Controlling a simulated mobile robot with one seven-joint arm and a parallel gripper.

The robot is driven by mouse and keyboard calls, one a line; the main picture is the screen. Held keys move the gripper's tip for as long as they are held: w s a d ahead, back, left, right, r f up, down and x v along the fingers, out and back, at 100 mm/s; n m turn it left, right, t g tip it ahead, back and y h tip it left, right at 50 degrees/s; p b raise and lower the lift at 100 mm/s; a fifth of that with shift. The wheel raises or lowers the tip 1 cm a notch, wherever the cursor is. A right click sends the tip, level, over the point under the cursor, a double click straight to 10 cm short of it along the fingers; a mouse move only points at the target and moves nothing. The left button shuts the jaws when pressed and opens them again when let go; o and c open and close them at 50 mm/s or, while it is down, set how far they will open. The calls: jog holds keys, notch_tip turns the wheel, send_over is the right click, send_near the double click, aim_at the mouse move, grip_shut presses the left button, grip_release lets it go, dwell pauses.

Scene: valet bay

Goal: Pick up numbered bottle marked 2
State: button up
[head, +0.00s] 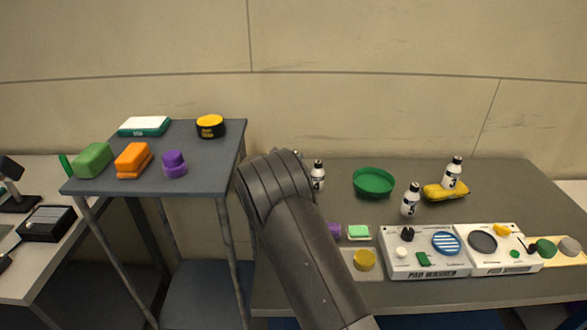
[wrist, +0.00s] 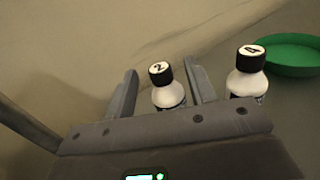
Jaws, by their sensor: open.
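In the wrist view the bottle marked 2 (wrist: 167,97), white with a black cap, stands between the two fingers of my gripper (wrist: 160,70). The fingers are open, with a gap visible on each side of the bottle. The bottle's lower part is hidden by the gripper body. A like bottle marked 4 (wrist: 247,84) stands just right of the right finger. In the head view my arm hides my gripper and most or all of the bottle marked 2. One white bottle (head: 318,176) shows just right of the arm.
A green dish (head: 374,182) lies right of the bottles on the grey table (head: 300,290). Two more bottles stand farther right, one (head: 410,200) near the white panels (head: 425,262), one (head: 453,172) by a yellow item (head: 436,192). A taller side table (head: 210,160) stands left of my arm.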

jog(key=shift+x, duration=2.45)
jog(key=shift+a+f, duration=0.1)
jog(key=shift+f, duration=0.05)
grip_shut()
